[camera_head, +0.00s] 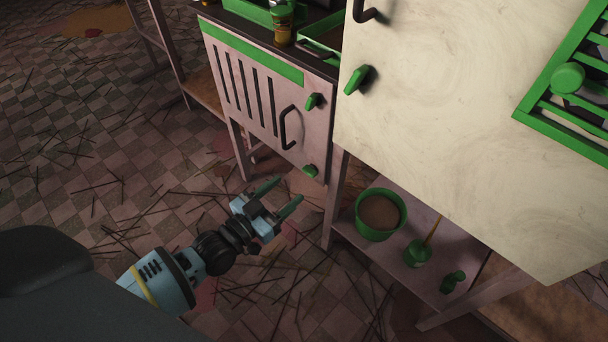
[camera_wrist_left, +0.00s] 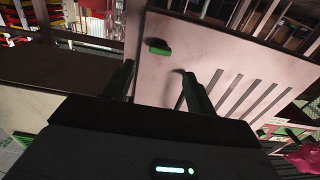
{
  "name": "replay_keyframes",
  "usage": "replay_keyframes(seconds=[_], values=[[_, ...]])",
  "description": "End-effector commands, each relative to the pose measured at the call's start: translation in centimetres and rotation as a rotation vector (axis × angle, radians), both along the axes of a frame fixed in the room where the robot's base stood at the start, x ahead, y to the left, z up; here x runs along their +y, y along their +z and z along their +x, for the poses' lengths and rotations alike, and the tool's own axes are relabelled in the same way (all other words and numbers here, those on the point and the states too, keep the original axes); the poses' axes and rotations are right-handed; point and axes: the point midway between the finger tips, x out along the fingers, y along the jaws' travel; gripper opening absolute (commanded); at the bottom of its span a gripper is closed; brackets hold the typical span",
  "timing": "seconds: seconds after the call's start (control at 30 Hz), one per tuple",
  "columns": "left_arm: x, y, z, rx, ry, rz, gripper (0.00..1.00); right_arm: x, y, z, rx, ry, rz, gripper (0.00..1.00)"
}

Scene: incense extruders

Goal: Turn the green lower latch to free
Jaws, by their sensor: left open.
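The green lower latch (camera_head: 310,171) sits near the bottom right corner of the pale slotted door (camera_head: 255,95). In the left wrist view the latch (camera_wrist_left: 158,47) shows small on the door, beyond the fingertips and roughly in line with the gap between them. My left gripper (camera_head: 288,190) is open and empty, below and left of the latch, apart from it. Its two dark fingers also show in the left wrist view (camera_wrist_left: 157,74). The green upper latch (camera_head: 314,101) sits higher on the same door edge, with a black handle (camera_head: 286,128) between the latches. My right gripper is out of view.
A large cream panel (camera_head: 455,130) with a green knob stands to the right. A low shelf (camera_head: 390,255) holds a green pot (camera_head: 379,213) and a green bottle (camera_head: 417,253). A table leg (camera_head: 334,205) stands close right of the latch. Thin sticks litter the tiled floor.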

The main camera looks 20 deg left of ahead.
Motion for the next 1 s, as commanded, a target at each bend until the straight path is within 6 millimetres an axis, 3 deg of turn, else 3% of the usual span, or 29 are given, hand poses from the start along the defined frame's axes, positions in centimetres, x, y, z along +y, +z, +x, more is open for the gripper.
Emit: replay_keyframes(seconds=[0.4,0.83,1.0], values=[[-2.0,-0.2,5.4,0.001,0.0,-0.001,0.56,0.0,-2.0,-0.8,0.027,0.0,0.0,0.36],[-2.3,0.0,6.3,0.002,-0.001,0.001,0.56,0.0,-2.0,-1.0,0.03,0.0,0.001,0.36],[-2.3,0.0,6.3,0.002,-0.001,0.001,0.34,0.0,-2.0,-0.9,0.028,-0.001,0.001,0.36]])
